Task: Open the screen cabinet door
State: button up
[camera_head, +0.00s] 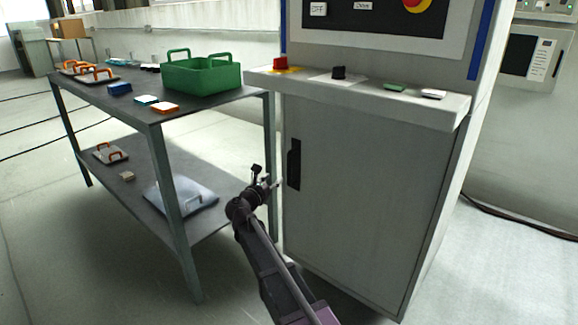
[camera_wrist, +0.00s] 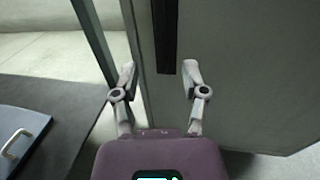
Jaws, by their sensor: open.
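The screen cabinet is a tall grey cabinet with a door (camera_head: 350,200) below its control shelf. A dark vertical handle (camera_head: 294,164) sits near the door's left edge. The door looks closed. My gripper (camera_head: 277,184) is at the left edge of the door, just left of and slightly below the handle. In the wrist view my gripper (camera_wrist: 160,72) has its two fingers apart, with nothing between them at the tips. The lower end of the black handle (camera_wrist: 165,40) lies just ahead of the fingertips, between their lines. I cannot tell whether a finger touches the door.
A dark two-level table (camera_head: 130,92) stands close on the left, with a green basket (camera_head: 202,78) on top and a grey tray (camera_head: 180,196) below. The control shelf (camera_head: 360,92) juts out above the door. Floor right of the cabinet is clear except for a cable.

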aim_at(288, 165)
jog(key=x, duration=1.1)
jog(key=shift+w+d, duration=0.15)
jog(key=shift+w, duration=0.15)
grip_shut()
